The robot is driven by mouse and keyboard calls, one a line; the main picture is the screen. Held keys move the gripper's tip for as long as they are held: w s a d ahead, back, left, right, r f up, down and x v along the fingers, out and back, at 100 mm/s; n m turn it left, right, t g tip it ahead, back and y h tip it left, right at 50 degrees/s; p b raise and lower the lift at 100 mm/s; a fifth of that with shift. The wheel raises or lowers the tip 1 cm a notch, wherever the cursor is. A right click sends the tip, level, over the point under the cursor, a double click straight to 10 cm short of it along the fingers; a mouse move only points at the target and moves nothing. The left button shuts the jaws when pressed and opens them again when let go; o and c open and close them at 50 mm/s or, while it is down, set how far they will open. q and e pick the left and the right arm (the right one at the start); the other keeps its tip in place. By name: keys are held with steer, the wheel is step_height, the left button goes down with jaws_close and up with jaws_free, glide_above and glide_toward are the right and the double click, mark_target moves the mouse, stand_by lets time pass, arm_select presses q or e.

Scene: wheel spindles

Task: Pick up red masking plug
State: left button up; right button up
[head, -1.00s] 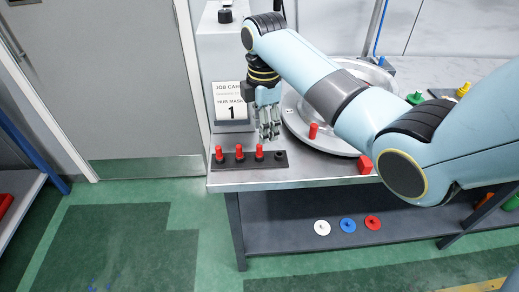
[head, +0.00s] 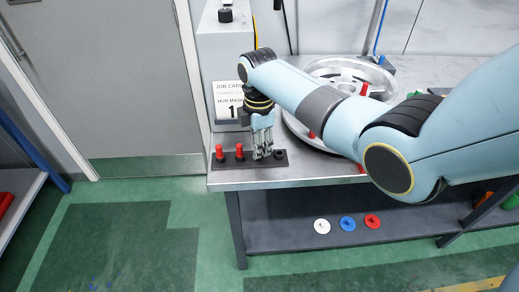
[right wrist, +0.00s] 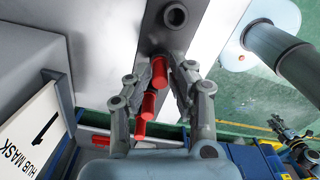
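A dark rack (head: 229,164) lies near the front left edge of the bench. Two upright red masking plugs (head: 219,152) (head: 239,152) show in it, left of my right gripper (head: 263,153). The gripper points down over the rack, its fingers hiding the third plug in the head view. In the right wrist view that red plug (right wrist: 159,71) stands between the open fingers, with gaps beside it; the other plugs (right wrist: 149,104) line up behind. The rack's right end has an empty socket (head: 280,153), also seen in the wrist view (right wrist: 175,15).
A job card (head: 227,101) stands behind the rack. White, blue and red discs (head: 347,223) lie on the lower shelf.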

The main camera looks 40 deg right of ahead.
steer(key=c, duration=0.3)
steer(key=shift+r, duration=0.1)
